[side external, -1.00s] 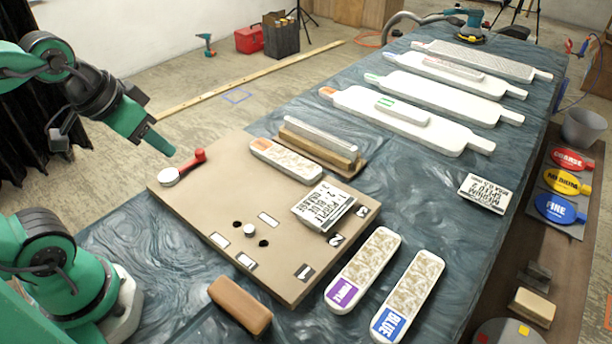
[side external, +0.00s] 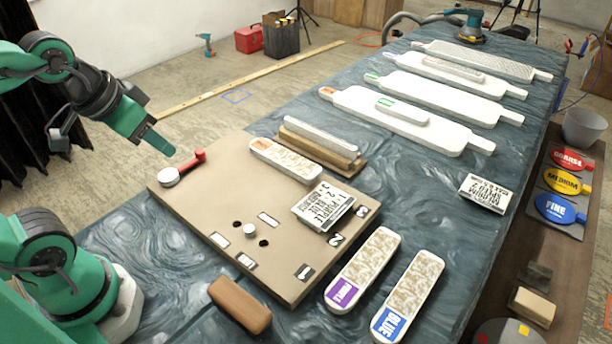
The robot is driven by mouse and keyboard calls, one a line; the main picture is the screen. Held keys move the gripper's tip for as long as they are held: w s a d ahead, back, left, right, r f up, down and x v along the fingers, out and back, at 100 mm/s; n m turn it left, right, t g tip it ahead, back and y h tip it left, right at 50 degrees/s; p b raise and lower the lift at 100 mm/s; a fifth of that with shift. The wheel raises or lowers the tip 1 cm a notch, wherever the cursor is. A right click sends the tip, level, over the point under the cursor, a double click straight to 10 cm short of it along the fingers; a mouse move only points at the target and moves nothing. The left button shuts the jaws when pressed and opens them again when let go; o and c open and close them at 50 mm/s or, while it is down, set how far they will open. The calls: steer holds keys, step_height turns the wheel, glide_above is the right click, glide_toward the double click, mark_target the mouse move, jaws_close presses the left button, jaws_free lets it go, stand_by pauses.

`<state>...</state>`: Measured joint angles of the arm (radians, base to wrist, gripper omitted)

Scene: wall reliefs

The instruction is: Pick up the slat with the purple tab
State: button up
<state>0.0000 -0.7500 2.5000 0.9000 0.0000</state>
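The slat with the purple tab (side external: 363,269) lies flat on the blue-green cloth at the front, just right of the brown board. It is pale with a tan patterned face, and its purple labelled end points toward the camera. My gripper (side external: 166,149) is at the upper left, above the board's far left corner and well away from the slat. Its fingers are seen edge-on, and I cannot tell whether they are open or shut. No object shows in it.
A slat with a blue tab (side external: 409,296) lies close to the right of the purple one. The brown board (side external: 200,211) carries an orange-tabbed slat (side external: 285,160), a red lever (side external: 194,159), a knob and a text card (side external: 322,205). A brown block (side external: 240,304) lies in front.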

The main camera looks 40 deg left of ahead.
stand_by(0.4)
steer(key=o, duration=0.9)
